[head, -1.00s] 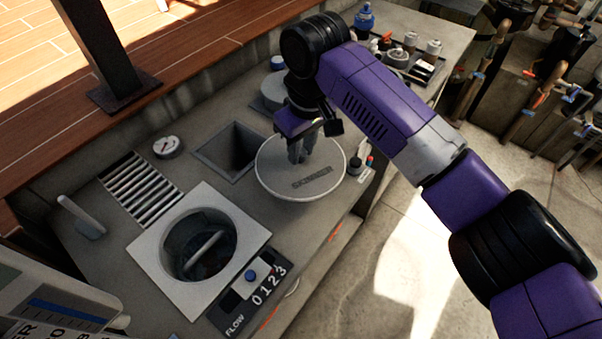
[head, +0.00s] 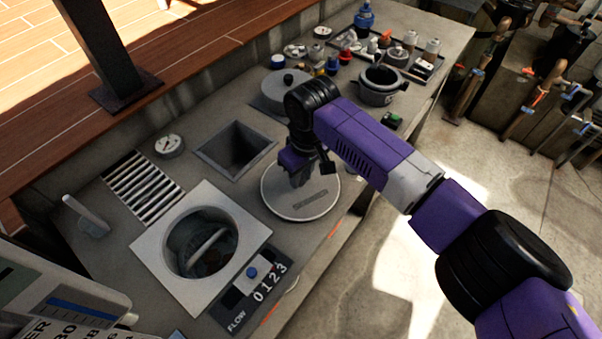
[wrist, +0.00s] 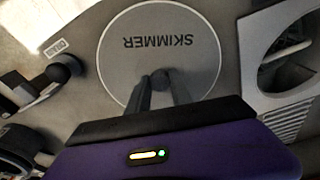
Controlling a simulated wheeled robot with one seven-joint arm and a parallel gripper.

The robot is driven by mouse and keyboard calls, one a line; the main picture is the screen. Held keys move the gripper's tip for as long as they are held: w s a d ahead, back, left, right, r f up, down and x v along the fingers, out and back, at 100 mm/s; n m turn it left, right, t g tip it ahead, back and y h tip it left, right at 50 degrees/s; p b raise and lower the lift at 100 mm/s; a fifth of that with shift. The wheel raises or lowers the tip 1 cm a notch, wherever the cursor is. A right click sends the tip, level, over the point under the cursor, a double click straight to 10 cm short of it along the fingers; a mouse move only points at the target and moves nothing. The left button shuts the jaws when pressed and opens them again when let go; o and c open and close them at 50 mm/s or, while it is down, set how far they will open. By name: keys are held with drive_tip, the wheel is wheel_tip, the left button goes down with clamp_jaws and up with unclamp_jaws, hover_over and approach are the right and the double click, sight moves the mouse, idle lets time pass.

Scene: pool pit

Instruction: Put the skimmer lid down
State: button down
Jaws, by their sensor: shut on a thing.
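The skimmer lid (head: 318,199) is a round, light grey disc marked SKIMMER. In the head view it lies level at the counter's front edge, right of the square hole. I cannot tell whether it touches the counter. In the wrist view the lid (wrist: 160,60) is below the fingers, with its small dark knob between the fingertips. My gripper (head: 298,180) is shut on the lid's knob from above; it also shows in the wrist view (wrist: 160,88). The skimmer opening (head: 200,245), a round well in a pale square frame with a handle inside, is open at the lower left.
A square hole (head: 235,150) lies just left of the lid. Behind are a round grey lid with a knob (head: 287,92) and a dark pot (head: 381,86). A flow panel (head: 252,288) sits in front of the skimmer frame. Several bottles and fittings fill the back right.

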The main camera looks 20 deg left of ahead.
sight(305, 188)
drive_tip(key=c, duration=1.1)
unclamp_jaws()
drive_tip(key=shift+f, duration=0.1)
drive_tip(key=shift+c, duration=0.2)
wheel_tip(305, 188, up, 12)
drive_tip(key=d+b, duration=0.1)
drive_tip(key=b, duration=0.1)
drive_tip(key=shift+s, duration=0.3)
drive_tip(key=shift+d, duration=0.15)
